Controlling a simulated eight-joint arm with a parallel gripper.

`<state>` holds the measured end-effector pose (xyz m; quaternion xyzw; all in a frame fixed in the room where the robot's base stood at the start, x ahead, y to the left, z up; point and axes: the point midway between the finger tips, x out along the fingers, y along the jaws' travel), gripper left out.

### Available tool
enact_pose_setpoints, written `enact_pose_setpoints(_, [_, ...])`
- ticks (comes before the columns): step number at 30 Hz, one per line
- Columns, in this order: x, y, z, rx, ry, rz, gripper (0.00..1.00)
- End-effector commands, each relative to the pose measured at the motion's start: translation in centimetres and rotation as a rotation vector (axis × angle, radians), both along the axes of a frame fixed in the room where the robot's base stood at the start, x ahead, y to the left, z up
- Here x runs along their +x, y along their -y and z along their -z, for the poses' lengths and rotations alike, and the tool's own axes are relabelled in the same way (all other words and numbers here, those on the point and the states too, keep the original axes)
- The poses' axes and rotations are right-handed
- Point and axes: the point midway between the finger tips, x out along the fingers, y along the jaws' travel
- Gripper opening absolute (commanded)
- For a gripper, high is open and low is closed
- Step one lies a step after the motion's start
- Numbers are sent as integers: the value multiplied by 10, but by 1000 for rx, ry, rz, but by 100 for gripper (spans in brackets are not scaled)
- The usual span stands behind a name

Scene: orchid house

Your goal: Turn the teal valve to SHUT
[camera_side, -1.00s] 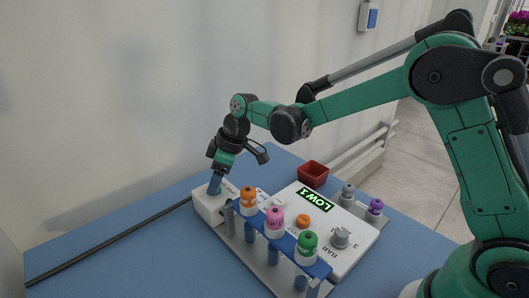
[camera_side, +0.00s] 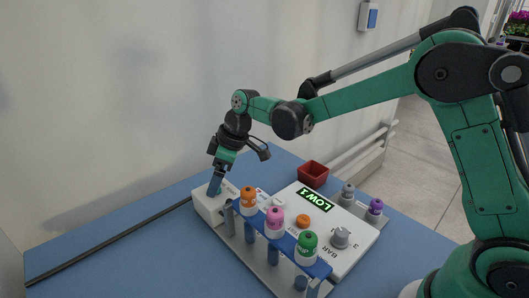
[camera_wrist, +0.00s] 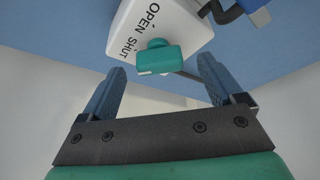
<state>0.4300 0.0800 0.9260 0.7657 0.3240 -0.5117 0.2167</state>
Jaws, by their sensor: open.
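The teal valve (camera_wrist: 170,58) is a small blocky handle on a white box (camera_wrist: 186,18) in the wrist view. The box is printed OPEN and SHUT beside the handle; I cannot tell exactly which word the handle marks. My gripper (camera_wrist: 161,66) is open, with one blue finger to each side of the handle and a gap on both sides. In the side view my gripper (camera_side: 215,186) points down at the white box (camera_side: 206,207) at the panel's left end. There the fingers hide the valve.
A blue rack with orange (camera_side: 248,194), pink (camera_side: 274,214) and green (camera_side: 307,241) capped bottles stands in front of the box. A panel with a LOW1 display (camera_side: 313,199) and a grey knob (camera_side: 341,236) lies to the right. A red tray (camera_side: 313,173) stands behind.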

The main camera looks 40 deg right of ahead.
Motion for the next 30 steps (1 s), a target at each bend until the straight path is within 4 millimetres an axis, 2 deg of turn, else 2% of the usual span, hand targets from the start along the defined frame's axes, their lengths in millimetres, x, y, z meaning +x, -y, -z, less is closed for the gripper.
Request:
enact_pose_setpoints(9, [-12, 12, -40, 0, 0, 1, 87])
enact_pose_setpoints(23, [-17, 15, -48, -1, 2, 16, 87])
enact_pose_setpoints(26, [-28, 21, -57, -4, 12, 75, 87])
enact_pose_setpoints(30, [-60, 35, -74, -3, 42, 235, 87])
